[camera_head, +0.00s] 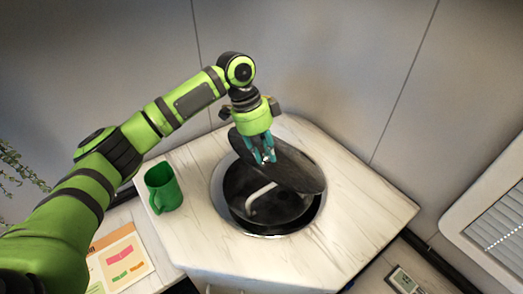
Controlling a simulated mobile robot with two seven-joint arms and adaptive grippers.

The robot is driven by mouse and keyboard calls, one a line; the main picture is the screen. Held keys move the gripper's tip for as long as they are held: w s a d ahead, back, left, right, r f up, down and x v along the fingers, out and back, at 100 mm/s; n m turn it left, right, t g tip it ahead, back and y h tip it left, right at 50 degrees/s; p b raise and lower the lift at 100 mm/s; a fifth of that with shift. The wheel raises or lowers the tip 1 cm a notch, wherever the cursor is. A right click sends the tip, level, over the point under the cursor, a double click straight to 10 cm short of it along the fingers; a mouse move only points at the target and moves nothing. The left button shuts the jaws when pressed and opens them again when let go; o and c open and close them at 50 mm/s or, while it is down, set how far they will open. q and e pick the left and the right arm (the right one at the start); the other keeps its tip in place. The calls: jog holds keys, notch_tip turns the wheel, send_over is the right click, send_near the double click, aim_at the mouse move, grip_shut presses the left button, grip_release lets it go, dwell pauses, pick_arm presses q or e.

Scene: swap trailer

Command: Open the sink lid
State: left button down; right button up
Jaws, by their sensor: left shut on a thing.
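The round black sink (262,213) with a metal rim is set in the pale, marble-like counter. Its dark sink lid (300,172) is tilted up over the back right of the basin, so the front left of the basin is uncovered. My left gripper (264,157) points down and is shut on the sink lid near its upper left part. A light curved faucet (262,197) shows inside the basin under the lid. My right gripper is not in view.
A green mug (163,187) stands on the counter left of the sink. The counter (345,225) is clear to the right. A grey wall rises close behind, and a window (495,225) is at the right. Papers (120,262) lie at the lower left.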

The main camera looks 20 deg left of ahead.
pick_arm(q)
jog(key=c, duration=1.2)
grip_release()
jog(key=shift+d, duration=0.3)
jog(key=shift+o, duration=1.1)
jog(key=shift+w+d+f, duration=0.1)
jog(key=shift+w, duration=0.1)
jog(key=shift+w+d, duration=0.2)
jog(key=shift+s+a, duration=0.1)
jog(key=shift+a, duration=0.15)
jog(key=v, duration=1.2)
